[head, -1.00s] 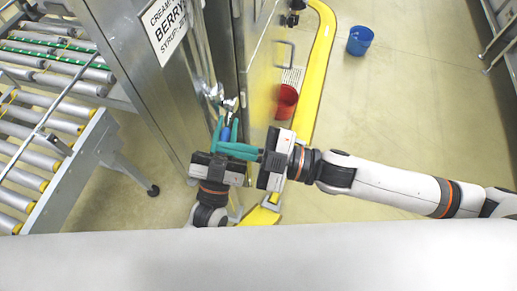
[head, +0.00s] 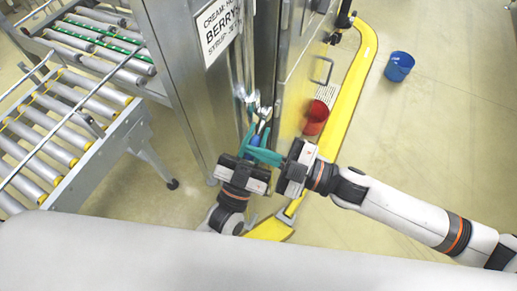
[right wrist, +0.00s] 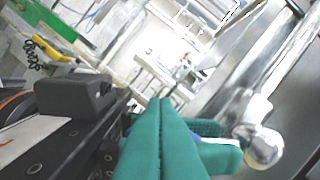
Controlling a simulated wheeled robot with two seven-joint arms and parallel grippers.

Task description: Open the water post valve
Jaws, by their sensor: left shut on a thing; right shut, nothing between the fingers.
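The water post valve (head: 254,106) is a set of shiny metal fittings low on the steel cabinet's edge, with a blue part just below. My left gripper (head: 252,132) points up at it, its teal fingers shut on the blue handle (head: 262,127); the fingers hide part of the grip. My right gripper (head: 256,154) comes in from the right, shut and empty, its fingers crossing close below the left fingers. In the right wrist view its closed teal fingers (right wrist: 162,135) lie beside another teal finger and a shiny rounded metal end (right wrist: 262,146). I cannot tell whether they touch.
A steel cabinet with a syrup sign (head: 217,28) stands behind the grippers. A roller conveyor (head: 60,135) is at the left. A yellow floor rail (head: 357,90) runs at the right, with a red bucket (head: 315,118) and a blue bucket (head: 399,66).

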